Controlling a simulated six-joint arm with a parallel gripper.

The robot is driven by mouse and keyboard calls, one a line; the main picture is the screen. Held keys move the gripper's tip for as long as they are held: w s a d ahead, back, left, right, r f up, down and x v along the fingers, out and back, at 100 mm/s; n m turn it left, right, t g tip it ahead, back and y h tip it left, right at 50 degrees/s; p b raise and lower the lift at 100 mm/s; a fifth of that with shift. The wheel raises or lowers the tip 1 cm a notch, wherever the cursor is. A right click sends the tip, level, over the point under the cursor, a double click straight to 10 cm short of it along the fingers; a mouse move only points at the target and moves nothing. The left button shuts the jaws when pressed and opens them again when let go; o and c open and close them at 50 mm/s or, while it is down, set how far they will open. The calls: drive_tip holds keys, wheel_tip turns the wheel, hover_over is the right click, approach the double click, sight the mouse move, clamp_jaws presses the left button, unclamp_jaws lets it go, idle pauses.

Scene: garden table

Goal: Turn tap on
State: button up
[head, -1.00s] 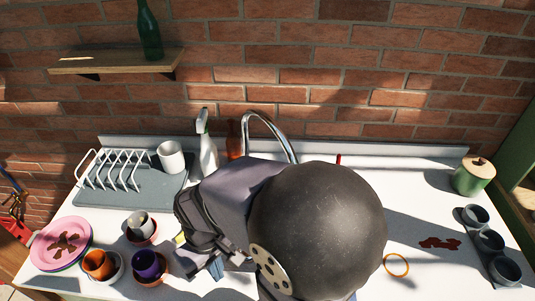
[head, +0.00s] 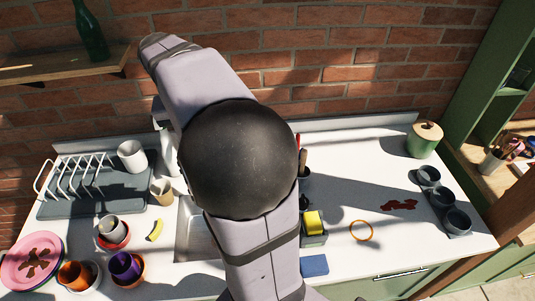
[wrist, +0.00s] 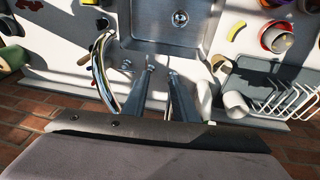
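The curved chrome tap (wrist: 99,72) stands behind the sink in the wrist view, just left of my gripper (wrist: 161,72). A small metal fitting (wrist: 127,66) shows between the tap and my left finger; I cannot tell whether it is the handle. The two fingers are apart with nothing between them, pointing toward the sink (wrist: 155,45). No water shows in the basin. In the head view my arm hides the tap and my gripper. Part of the sink (head: 190,236) shows left of the arm.
A dish rack (head: 75,180), white mug (head: 132,156), beige cup (head: 162,190) and banana (head: 156,230) stand left of the sink. A yellow sponge (head: 313,222) in a holder is right of the arm. The shelf bottle (head: 89,30) is near my raised arm.

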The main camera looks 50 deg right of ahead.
drive_tip(key=s+d+r+m, duration=0.2)
drive_tip(key=d+r+m, duration=0.4)
drive_tip(key=d, duration=0.5)
drive_tip(key=d+f+m+y+b, duration=0.1)
drive_tip(key=d+f+m, duration=0.3)
drive_tip(key=f, duration=0.4)
drive_tip(key=w+d+f+m+y+b, duration=0.1)
drive_tip(key=d+f+m+b, duration=0.2)
drive_tip(key=f, duration=0.6)
drive_tip(key=d+f+m+b, duration=0.3)
drive_tip(key=d+f, duration=0.3)
drive_tip(key=f, duration=0.3)
drive_tip(key=shift+w+d+f+m+g+y, duration=0.1)
drive_tip(key=shift+w+d+m+g+y, duration=0.25)
drive_tip(key=shift+m, duration=0.45)
drive_tip(key=shift+a+f+p, duration=0.1)
drive_tip(key=shift+f+p, duration=1.05)
drive_tip(key=shift+f, duration=2.55)
drive_tip(key=shift+c, duration=0.4)
clamp_jaws()
